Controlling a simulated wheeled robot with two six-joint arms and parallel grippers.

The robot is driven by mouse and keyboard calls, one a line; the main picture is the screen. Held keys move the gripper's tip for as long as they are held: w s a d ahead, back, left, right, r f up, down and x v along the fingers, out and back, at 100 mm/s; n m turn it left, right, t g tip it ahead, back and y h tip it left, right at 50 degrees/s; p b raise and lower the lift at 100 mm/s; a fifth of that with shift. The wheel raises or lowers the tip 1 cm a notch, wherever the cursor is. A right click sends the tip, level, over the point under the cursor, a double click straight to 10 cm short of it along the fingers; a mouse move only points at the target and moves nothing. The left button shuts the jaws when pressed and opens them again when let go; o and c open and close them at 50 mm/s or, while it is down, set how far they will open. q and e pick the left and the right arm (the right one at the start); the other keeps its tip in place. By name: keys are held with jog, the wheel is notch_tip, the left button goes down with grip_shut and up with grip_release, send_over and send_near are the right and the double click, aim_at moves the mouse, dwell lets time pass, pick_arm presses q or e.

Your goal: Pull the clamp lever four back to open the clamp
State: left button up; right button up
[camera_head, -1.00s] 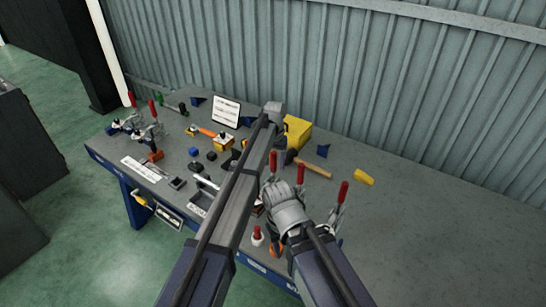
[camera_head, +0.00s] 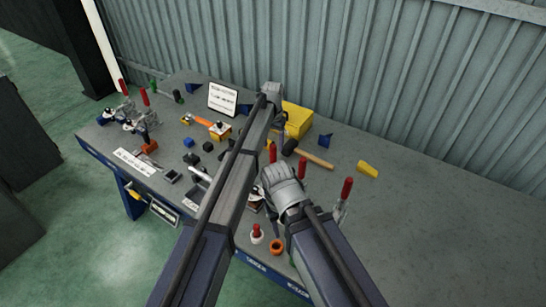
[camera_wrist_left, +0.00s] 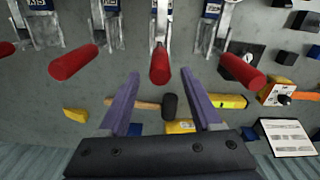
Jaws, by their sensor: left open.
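Several toggle clamps with red lever handles stand in a row on the grey table. In the left wrist view, the middle red lever (camera_wrist_left: 159,66) points down the picture between the fingertips of my left gripper (camera_wrist_left: 160,76). The two fingers are spread, with space on both sides of the lever; contact cannot be told. Another red lever (camera_wrist_left: 72,62) is to the left and one (camera_wrist_left: 242,70) to the right. In the head view, red levers (camera_head: 302,166) and (camera_head: 346,187) show near my arm. My arm links hide part of the row and the gripper's fingertips.
A hammer (camera_head: 316,159), yellow box (camera_head: 298,120) and yellow block (camera_head: 367,169) lie behind the levers. A sign (camera_head: 223,100) stands at the back, before the corrugated wall. Two more red-handled clamps stand at far left. The table's right side is clear.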

aim_at(273, 156)
pick_arm(q)
notch_tip(273, 156, down, 7)
jog(key=b, duration=0.7)
jog(key=shift+f, duration=0.2)
jog(key=shift+r, duration=0.1)
jog(key=shift+c, duration=0.3)
grip_shut()
dwell(0.6)
